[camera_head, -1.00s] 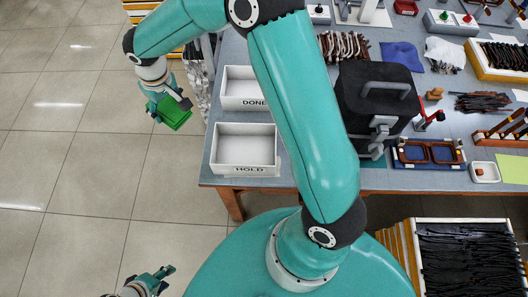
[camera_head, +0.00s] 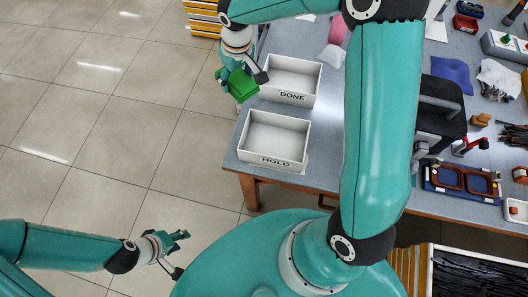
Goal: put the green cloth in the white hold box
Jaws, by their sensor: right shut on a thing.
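The green cloth (camera_head: 241,87) looks like a folded bright green block. It is in my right gripper (camera_head: 246,84), which is shut on it at the table's left edge, just left of the DONE box. The white box marked HOLD (camera_head: 275,162) stands on the table's front left corner, below and right of the cloth in the picture. Its inside looks empty. My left gripper (camera_head: 180,254) is open and empty, low over the floor at the lower left, apart from the table.
The white DONE box (camera_head: 291,96) stands just behind the HOLD box. My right arm crosses the table and hides its middle. The floor at left is clear.

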